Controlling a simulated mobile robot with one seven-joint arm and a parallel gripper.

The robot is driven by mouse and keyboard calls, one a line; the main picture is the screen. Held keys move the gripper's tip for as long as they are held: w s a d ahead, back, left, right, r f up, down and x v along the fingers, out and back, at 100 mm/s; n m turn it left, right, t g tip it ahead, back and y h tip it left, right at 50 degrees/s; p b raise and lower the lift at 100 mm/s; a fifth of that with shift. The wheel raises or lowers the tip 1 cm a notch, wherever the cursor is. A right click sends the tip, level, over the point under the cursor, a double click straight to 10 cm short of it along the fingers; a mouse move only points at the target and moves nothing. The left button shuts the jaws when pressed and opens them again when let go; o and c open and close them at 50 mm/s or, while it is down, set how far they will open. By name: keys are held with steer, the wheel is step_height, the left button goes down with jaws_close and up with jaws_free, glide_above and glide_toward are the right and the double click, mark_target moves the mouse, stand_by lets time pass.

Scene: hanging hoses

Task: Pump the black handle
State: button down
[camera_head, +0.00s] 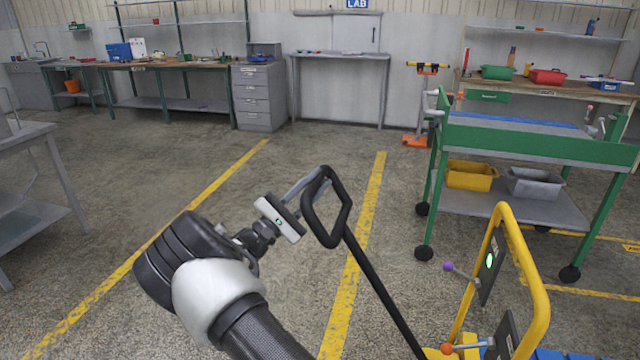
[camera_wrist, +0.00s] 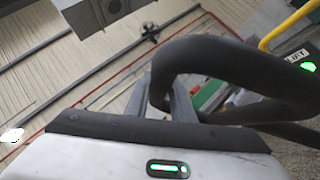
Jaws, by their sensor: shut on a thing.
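The black handle (camera_head: 342,222) is a looped grip on top of a long black bar that slants down to the right, toward a yellow-framed machine. My gripper (camera_head: 313,180) reaches the loop from the left, and its fingers are shut on the loop's upper left side. In the wrist view the thick black loop of the handle (camera_wrist: 235,60) runs across the picture, with my gripper's fingers (camera_wrist: 172,92) around its left bend. The lower end of the bar is cut off by the picture's edge.
The yellow frame (camera_head: 537,285) with a purple-knobbed lever (camera_head: 449,267) and an orange-knobbed lever (camera_head: 447,348) stands right of the bar. A green cart (camera_head: 540,148) is behind it. A grey table (camera_head: 30,130) is at the left. Open floor lies beyond my gripper.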

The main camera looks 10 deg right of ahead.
steer(key=c, duration=1.5)
jaws_free()
steer(key=shift+c, duration=0.2)
steer(key=v, duration=1.7)
steer(key=shift+a+p, duration=0.2)
steer(key=shift+p, duration=0.15)
